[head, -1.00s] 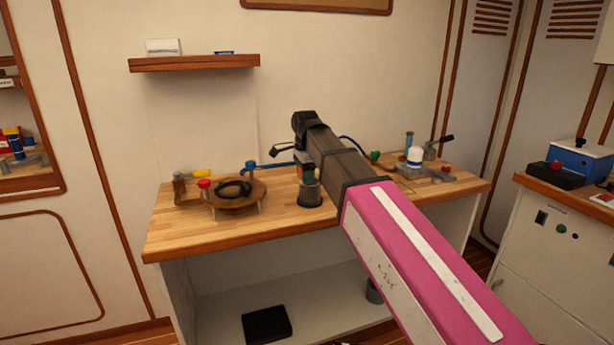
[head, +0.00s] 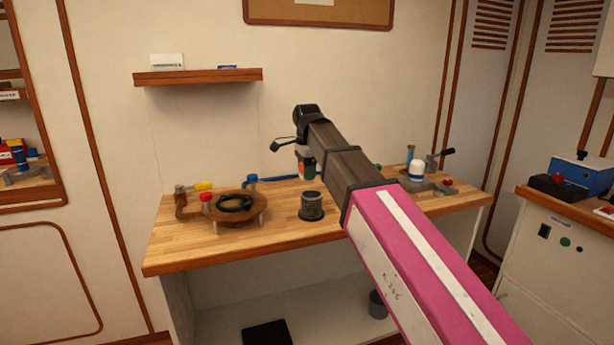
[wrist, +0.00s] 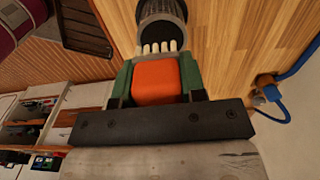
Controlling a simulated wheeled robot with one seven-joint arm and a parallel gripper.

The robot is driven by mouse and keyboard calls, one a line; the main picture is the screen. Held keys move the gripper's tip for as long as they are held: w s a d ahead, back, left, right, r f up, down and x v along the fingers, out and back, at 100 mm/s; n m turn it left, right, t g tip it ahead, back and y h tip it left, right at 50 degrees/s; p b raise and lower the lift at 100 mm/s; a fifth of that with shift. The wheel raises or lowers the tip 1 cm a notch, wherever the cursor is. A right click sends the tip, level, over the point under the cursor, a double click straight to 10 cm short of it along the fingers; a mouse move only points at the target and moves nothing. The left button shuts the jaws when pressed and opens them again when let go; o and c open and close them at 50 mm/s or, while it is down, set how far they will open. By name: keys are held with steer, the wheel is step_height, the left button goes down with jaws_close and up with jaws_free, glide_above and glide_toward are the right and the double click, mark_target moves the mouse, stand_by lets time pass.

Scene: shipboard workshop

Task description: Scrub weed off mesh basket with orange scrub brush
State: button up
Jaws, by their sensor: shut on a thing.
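The orange scrub brush (wrist: 155,80) shows in the wrist view as an orange block with a row of pale bristles. My gripper (wrist: 156,72) is shut on it, one green finger on each side. In the head view my gripper (head: 305,163) hangs above the workbench, with a bit of orange showing between its fingers. The mesh basket (head: 311,207), a small dark round cup, stands upright on the bench just below it. The basket (wrist: 162,20) also shows beyond the bristles in the wrist view. I cannot make out weed on it or whether bristles touch it.
The wooden workbench (head: 185,249) has a round wooden stand (head: 257,210) with a black coil to the left. A white-capped bottle (head: 416,170) and other fittings stand to the right, partly behind my arm. Bare wood lies in front of the basket.

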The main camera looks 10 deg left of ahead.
steer(key=shift+r, duration=0.1)
steer(key=shift+r, duration=1.4)
